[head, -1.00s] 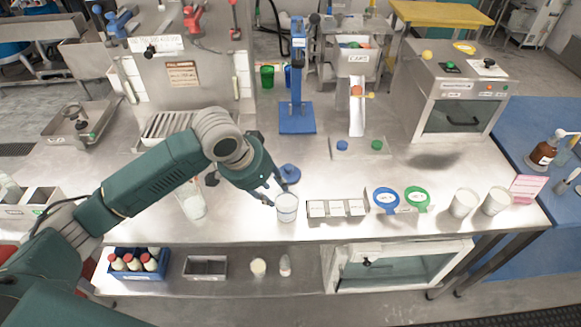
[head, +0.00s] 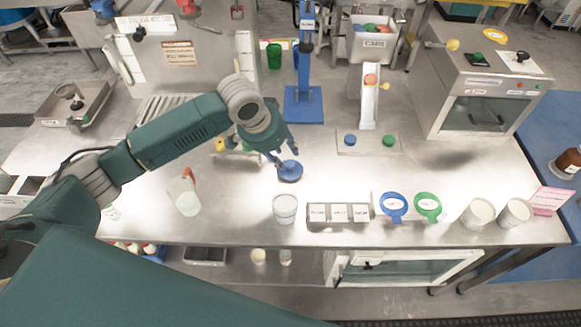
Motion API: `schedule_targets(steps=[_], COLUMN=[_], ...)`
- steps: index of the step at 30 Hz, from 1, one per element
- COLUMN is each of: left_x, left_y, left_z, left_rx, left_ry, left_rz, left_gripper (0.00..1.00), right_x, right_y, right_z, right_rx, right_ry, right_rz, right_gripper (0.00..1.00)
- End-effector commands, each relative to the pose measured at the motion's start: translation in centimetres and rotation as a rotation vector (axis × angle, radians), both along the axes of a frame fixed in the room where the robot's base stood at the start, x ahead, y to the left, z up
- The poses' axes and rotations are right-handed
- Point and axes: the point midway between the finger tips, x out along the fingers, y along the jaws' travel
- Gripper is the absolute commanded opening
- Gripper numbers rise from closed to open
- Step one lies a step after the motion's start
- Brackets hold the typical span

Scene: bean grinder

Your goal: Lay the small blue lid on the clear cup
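The small blue lid (head: 291,173) lies on the steel table, behind the clear cup. The clear cup (head: 285,210) stands upright near the table's front edge, with nothing on top. My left gripper (head: 286,158) points down at the back edge of the blue lid. Its two fingers are apart with nothing visibly held between them. I cannot tell whether the fingertips touch the lid. My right gripper is out of view.
A blue stand (head: 304,105) rises behind the lid.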

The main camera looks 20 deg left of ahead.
Motion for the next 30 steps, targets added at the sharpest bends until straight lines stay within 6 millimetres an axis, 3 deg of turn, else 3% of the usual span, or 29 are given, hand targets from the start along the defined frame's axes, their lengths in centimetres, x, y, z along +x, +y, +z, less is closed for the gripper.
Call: schedule_targets(steps=[11,19,23,30], left_x=[1.3,1.4,1.4,1.4], left_y=[-1.0,-1.0,-1.0,-1.0], left_z=[-4.4,-4.9,-4.9,-4.9], left_rx=[0.001,0.001,0.001,0.001], left_ry=[0.002,0.000,0.000,0.000], left_rz=[0.001,0.000,0.000,0.000], left_gripper=[0.34,0.34,0.11,0.11], right_x=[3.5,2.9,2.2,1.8], right_y=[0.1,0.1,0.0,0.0], right_z=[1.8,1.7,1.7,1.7], right_rx=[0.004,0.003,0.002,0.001], right_ry=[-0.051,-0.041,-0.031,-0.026], right_rz=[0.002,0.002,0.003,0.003], right_gripper=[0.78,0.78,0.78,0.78])
